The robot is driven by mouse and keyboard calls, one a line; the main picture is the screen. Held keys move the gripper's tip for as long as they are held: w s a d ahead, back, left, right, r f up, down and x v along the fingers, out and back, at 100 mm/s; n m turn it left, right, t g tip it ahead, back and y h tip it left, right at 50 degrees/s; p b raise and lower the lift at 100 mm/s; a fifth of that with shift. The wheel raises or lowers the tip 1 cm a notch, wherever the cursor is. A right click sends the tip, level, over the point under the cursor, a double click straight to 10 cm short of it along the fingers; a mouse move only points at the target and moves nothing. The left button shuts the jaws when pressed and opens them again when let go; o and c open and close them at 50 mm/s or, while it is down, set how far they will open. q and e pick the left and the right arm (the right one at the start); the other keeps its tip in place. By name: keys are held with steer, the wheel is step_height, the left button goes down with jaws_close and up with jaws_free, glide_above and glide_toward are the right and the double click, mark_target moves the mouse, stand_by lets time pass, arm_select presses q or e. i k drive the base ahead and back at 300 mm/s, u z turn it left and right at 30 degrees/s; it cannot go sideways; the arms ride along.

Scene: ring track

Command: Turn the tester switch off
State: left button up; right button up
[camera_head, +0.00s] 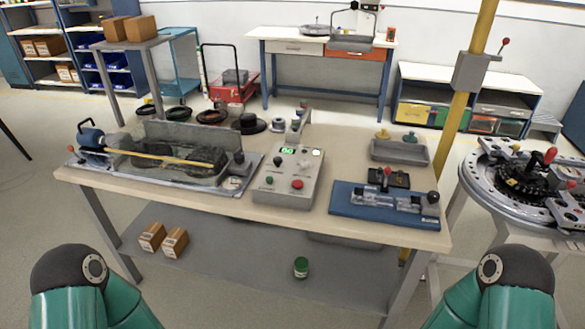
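The tester (307,172) is a grey box with a sloped face near the middle of the table. Its small display (287,150) is lit green. Its face carries a black knob or lever (278,161), a red button (297,184), a green button (269,180) and a pale round lamp or button (316,152). Which of these is the switch, and its position, is too small to tell. Only teal and black links of my two arms show at the bottom corners, apart from the table. Neither gripper is in view.
On the table (340,228), a grey tank with a yellow rod (165,157) stands left of the tester. A blue fixture (345,200) and a grey tray (400,152) stand to the right. A yellow post (466,110) and a round ring table (500,190) are farther right.

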mark_target(277, 160)
steer(key=u, duration=0.25)
steer(key=k, duration=0.75)
steer(key=z, duration=0.25)
steer(key=i, duration=0.75)
steer(key=u, duration=0.1)
steer(key=k, duration=0.6)
steer(key=u, duration=0.35)
steer(key=i, duration=1.05)
steer(key=u, duration=0.25)
